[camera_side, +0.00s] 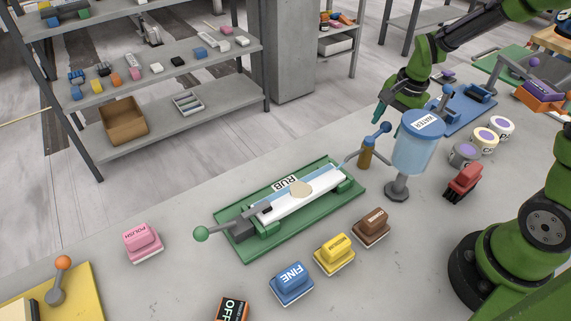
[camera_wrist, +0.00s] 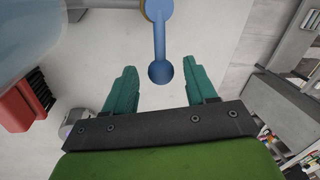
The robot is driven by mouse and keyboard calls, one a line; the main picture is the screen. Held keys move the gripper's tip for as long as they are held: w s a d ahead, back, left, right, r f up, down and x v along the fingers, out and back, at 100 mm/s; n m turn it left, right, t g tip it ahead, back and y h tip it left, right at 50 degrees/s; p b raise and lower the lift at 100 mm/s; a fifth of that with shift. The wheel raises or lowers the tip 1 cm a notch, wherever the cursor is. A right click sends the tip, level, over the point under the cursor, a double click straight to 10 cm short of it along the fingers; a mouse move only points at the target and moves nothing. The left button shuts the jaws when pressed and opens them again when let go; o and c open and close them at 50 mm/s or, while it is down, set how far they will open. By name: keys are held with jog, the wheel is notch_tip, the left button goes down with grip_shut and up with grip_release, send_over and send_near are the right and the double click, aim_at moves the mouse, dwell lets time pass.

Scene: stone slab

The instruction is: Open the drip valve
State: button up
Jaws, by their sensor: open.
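The drip valve is a brass body (camera_side: 366,154) with a blue ball-ended lever (camera_side: 378,132) on top, left of the clear blue WATER tank (camera_side: 414,156). In the wrist view the blue lever (camera_wrist: 159,42) runs down from its pivot, with its ball end between my fingertips in the picture. My gripper (camera_side: 379,114) has teal fingers pointing down, just behind and above the ball. It is open and empty, and the wrist view also shows its fingers spread (camera_wrist: 172,72). In the side view the fingertips look apart from the lever. The valve's inside is hidden.
A green tray (camera_side: 225,222) with a white, wet bed labelled RUB lies left of the tank. Pink, blue, yellow and brown blocks lie in front. Grey slab is clear behind the tray.

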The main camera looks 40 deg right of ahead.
jog(key=s+r, duration=0.3)
jog(key=r, duration=1.3)
jog(key=shift+d+r, duration=0.25)
jog(key=shift+d, duration=0.2)
